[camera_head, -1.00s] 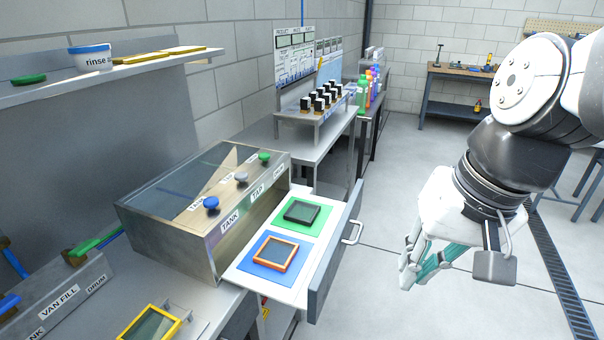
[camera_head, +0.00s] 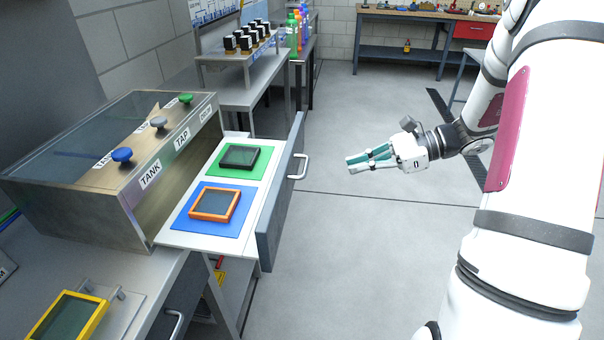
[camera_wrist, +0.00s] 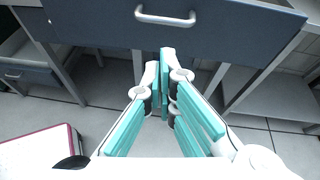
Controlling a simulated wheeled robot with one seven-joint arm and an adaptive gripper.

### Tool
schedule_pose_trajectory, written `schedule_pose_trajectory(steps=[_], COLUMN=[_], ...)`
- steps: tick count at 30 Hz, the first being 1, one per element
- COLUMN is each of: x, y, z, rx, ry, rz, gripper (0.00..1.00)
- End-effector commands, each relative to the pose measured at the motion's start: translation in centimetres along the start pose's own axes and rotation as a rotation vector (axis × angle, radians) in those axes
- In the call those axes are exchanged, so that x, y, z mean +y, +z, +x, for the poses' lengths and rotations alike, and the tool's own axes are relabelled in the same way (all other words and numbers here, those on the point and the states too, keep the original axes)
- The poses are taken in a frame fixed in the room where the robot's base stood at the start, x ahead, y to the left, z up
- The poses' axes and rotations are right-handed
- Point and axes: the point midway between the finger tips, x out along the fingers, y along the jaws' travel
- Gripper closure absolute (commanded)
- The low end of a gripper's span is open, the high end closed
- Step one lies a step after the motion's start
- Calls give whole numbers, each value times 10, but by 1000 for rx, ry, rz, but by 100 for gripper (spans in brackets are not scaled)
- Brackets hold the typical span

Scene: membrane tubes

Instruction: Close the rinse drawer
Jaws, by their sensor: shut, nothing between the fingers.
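The rinse drawer (camera_head: 224,243) stands pulled out from under the steel box, with a dark front panel (camera_head: 282,195) and a silver handle (camera_head: 299,167). On it lie a green mat (camera_head: 262,159) with a dark-framed plate (camera_head: 239,157) and a blue mat (camera_head: 186,224) with an orange-framed plate (camera_head: 213,204). My gripper (camera_head: 349,164) is shut and empty, right of the handle and apart from it, fingers pointing at the drawer front. In the wrist view the front panel (camera_wrist: 230,30) and handle (camera_wrist: 165,17) lie ahead of my fingertips (camera_wrist: 166,54).
The steel box (camera_head: 95,200) carries blue, grey and green knobs and labels such as TANK and TAP. A yellow-framed plate (camera_head: 68,319) lies at the lower left. A shelf of dark-capped bottles (camera_head: 245,40) stands behind. The floor right of the drawer is clear.

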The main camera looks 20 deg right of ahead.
Motion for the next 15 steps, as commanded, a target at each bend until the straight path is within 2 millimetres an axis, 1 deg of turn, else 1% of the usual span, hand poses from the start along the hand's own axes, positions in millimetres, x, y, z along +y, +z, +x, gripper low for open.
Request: schedule_pose_trajectory(steps=[1, 3, 5, 8, 11, 14, 15], x=[-8, -15, -18, -21, -22, -23, -23], y=[-15, -25, -31, -34, -33, -32, -31], z=[-2, -6, -8, -8, 0, 15, 23], rx=[-26, -53, -69, -79, -80, -79, -79], ry=[-29, -60, -76, -87, -86, -84, -83], rz=[39, 76, 96, 109, 109, 109, 109], gripper=[100, 100, 100, 100, 100, 100, 100])
